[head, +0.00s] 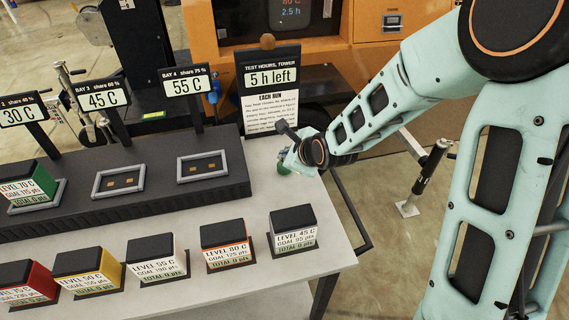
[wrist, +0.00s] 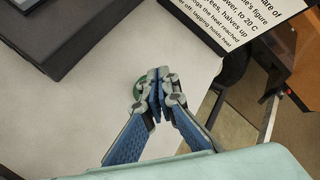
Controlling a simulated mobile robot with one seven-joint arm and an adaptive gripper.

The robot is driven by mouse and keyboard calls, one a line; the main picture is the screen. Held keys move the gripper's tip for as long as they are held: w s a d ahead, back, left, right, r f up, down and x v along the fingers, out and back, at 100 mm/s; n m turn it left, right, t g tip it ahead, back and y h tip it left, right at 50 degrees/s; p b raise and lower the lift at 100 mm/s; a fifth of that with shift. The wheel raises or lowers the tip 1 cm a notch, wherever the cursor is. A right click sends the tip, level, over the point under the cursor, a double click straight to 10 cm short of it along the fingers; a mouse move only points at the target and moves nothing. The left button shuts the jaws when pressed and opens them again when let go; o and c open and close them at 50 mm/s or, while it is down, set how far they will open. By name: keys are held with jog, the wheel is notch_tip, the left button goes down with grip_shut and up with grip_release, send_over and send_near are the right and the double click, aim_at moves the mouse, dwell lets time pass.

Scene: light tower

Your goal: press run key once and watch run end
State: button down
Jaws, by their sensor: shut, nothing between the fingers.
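The green run key (head: 284,169) is a small round button on the pale table, near its right edge. It also shows in the wrist view (wrist: 139,86), partly covered by the fingers. My gripper (head: 292,160) is shut and empty, low over the key. In the wrist view my gripper (wrist: 156,90) has its blue fingers together beside and over the green disc. I cannot tell whether they touch it. The orange machine's screen (head: 290,14) shows a red figure that looks like 80 and "2.5 h".
A dark rack (head: 120,207) holds a green block (head: 29,187) at left; two framed bays are empty. Bay signs read 30 C, 45 C and 55 C. Several labelled blocks, including an orange one (head: 227,243), line the table front. A bent rail (head: 350,215) edges the right side.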

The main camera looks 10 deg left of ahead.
jog(key=shift+f, duration=0.15)
jog(key=shift+f, duration=0.25)
jog(key=shift+f+b, duration=0.65)
dwell(0.9)
jog(key=shift+r+p, duration=1.05)
notch_tip(320, 180, up, 5)
jog(key=p, duration=0.4)
jog(key=shift+r+p, duration=0.1)
jog(key=shift+p, duration=0.25)
jog(key=shift+d, duration=0.1)
